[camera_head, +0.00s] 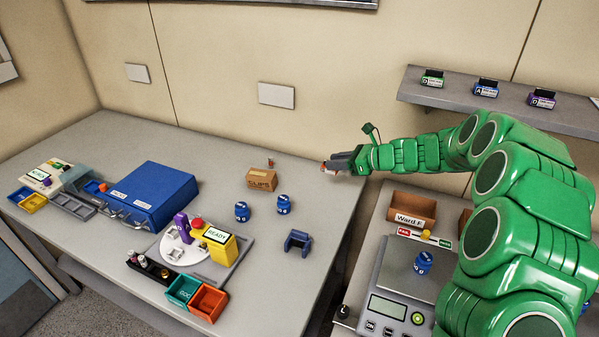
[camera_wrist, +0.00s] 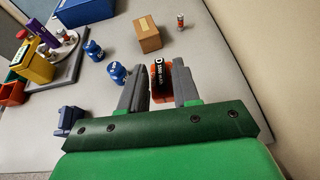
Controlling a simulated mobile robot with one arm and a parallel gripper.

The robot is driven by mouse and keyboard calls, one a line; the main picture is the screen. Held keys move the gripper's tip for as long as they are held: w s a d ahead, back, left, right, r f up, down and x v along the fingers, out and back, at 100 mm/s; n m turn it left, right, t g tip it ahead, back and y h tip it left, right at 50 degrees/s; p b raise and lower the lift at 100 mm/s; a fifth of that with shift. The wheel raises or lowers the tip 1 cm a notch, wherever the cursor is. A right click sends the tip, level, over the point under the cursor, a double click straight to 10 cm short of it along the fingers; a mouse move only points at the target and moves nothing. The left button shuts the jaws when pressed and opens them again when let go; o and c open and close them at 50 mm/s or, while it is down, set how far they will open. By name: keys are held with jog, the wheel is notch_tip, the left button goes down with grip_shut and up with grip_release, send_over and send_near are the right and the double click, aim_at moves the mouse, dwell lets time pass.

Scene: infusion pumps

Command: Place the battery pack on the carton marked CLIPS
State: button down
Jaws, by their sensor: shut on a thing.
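The battery pack (camera_wrist: 161,78), black and orange with a white "D" and small print, is between the grey fingers of my gripper (camera_wrist: 159,72) in the wrist view. My gripper (camera_head: 333,165) is shut on it, above the table's right side in the head view; there the pack is mostly hidden by the fingers. The brown carton marked CLIPS (camera_head: 261,180) stands on the table, left of my gripper and apart from it. In the wrist view the carton (camera_wrist: 147,36) is beyond the fingertips, and its top looks bare.
A blue box (camera_head: 151,194) is further left. A wall shelf (camera_head: 500,103) is at right. Table around the carton is mostly clear.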

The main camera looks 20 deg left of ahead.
jog(key=s+a+r, duration=0.7)
jog(key=s+a, duration=0.7)
send_over(267, 175)
jog(key=shift+n+g, duration=0.3)
jog(key=shift+g, duration=0.1)
jog(key=shift+f, duration=6.25)
jog(key=shift+f, duration=0.1)
jog(key=c, duration=0.8)
grip_release()
